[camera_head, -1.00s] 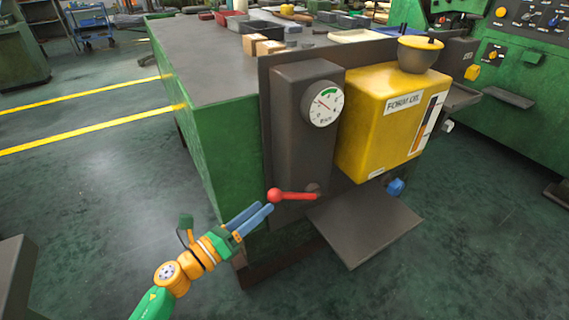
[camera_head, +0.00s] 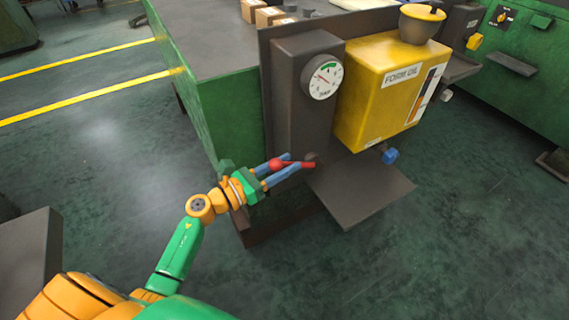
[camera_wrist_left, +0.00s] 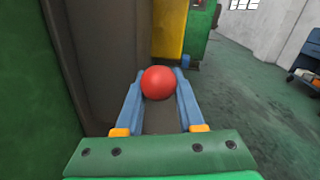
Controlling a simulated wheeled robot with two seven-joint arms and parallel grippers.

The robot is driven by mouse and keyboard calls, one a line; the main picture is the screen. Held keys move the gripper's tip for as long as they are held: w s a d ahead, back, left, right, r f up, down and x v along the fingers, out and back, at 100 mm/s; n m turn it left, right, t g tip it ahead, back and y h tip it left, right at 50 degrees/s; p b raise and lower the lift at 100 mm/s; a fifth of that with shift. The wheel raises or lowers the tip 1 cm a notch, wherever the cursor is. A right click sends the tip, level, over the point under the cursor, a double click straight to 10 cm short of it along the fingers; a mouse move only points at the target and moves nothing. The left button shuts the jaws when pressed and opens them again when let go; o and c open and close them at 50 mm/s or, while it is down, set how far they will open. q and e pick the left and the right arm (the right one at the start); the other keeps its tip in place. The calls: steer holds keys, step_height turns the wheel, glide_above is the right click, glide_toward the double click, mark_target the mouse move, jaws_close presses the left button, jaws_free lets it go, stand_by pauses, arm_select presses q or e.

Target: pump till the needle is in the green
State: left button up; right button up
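A round gauge (camera_head: 322,77) sits on the dark pump housing (camera_head: 290,125). Its green arc is at the top of the dial, and its red needle points up-left, left of the green. A red lever with a round red ball (camera_head: 277,164) at its end sticks out low on the housing, about level. My left gripper (camera_head: 292,162) has its blue fingers on either side of the ball and looks open. In the left wrist view, the ball (camera_wrist_left: 158,82) sits between the fingertips, with little or no gap. My right gripper is out of view.
A yellow oil tank (camera_head: 380,90) stands right of the housing, with a blue knob (camera_head: 390,156) below it. A dark flat plate (camera_head: 360,190) juts out beneath. The green bench (camera_head: 222,115) is behind and left. The floor at left is clear.

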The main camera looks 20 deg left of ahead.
arm_select(q)
jaws_close()
steer(key=shift+r, duration=0.15)
stand_by(0.9)
